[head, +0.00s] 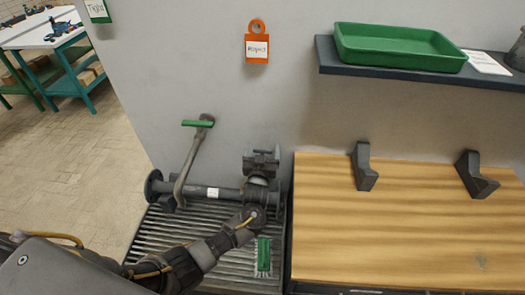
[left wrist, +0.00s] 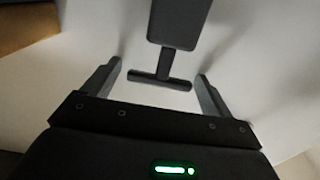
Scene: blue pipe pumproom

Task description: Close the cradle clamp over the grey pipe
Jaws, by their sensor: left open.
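The grey pipe (head: 225,194) lies across a ribbed drain tray, with a round flange at its left end and a white label. The cradle clamp's bent lever (head: 190,165) rises from the pipe's left part and stands up, tilted, with a green crossbar on top. The clamp looks open. My left arm comes in from the lower left, and its gripper (head: 262,158) is above the pipe's right part, apart from the lever. In the left wrist view my gripper (left wrist: 158,82) is open. A dark T-shaped bar (left wrist: 165,78) shows around its fingertips; I cannot tell whether they touch.
A green-backed brush (head: 264,255) lies on the ribbed tray (head: 150,235). A wooden worktop (head: 410,225) with two dark brackets is at the right. A shelf (head: 420,75) with a green tray (head: 400,45) hangs above. An orange tag (head: 257,48) is on the wall.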

